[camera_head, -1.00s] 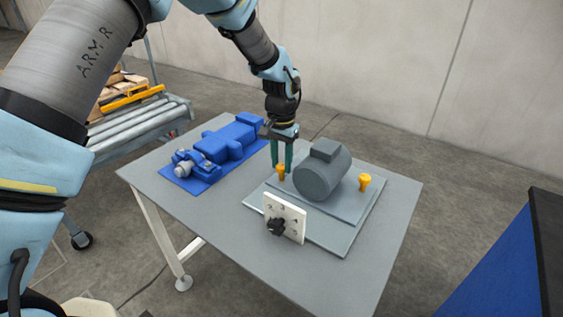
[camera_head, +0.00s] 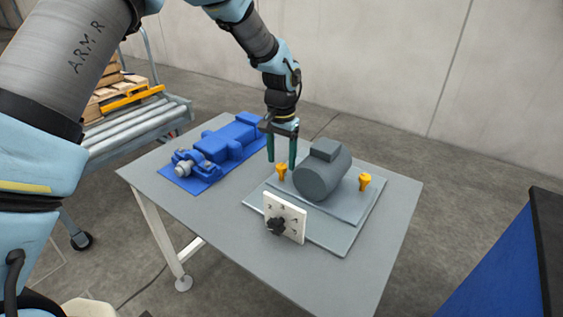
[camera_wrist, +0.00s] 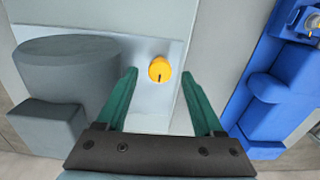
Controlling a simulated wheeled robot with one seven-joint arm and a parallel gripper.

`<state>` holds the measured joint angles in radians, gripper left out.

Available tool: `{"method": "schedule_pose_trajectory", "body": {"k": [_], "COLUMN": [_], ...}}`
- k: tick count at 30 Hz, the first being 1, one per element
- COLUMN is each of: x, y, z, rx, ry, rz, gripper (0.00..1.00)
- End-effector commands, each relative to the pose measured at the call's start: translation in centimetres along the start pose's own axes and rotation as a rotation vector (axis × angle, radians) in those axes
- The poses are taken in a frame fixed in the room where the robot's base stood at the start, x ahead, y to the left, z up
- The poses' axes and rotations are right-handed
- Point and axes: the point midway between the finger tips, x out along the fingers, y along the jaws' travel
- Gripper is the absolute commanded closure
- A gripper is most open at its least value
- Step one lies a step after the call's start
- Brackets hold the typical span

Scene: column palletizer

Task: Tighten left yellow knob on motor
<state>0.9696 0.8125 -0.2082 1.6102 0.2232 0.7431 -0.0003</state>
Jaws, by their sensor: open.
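The grey motor (camera_head: 322,170) sits on a grey plate on the table, with a yellow knob on each side. The left yellow knob (camera_head: 282,171) stands upright just left of the motor; the right yellow knob (camera_head: 364,181) stands on its other side. My gripper (camera_head: 281,165) points down with its green fingers apart, above and behind the left knob. In the wrist view the left knob (camera_wrist: 159,69) shows its round top with a dark mark, beyond and between the open fingertips (camera_wrist: 159,72). The fingers do not appear to touch it. The motor (camera_wrist: 66,80) is beside the left finger.
A blue machine part (camera_head: 222,147) lies on a blue mat left of my gripper. A white panel with a black knob (camera_head: 284,218) stands before the motor. The table's front (camera_head: 215,220) is clear. A roller conveyor (camera_head: 140,125) stands behind left.

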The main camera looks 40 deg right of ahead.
Motion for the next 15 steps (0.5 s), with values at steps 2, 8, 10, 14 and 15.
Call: {"method": "schedule_pose_trajectory", "body": {"k": [2,8,10,14,15], "x": [-1.4,-5.4,-6.6,-8.3,-8.6], "y": [0.0,-0.1,0.0,0.0,0.0], "z": [-0.1,-0.1,-0.1,-0.1,-0.1], "rx": [0.0,-0.001,-0.001,0.0,0.001], "ry": [0.005,0.005,0.005,0.003,0.003], "rz": [-0.001,-0.002,-0.001,-0.001,-0.001], "gripper": [0.31,0.31,0.31,0.31,0.31]}}
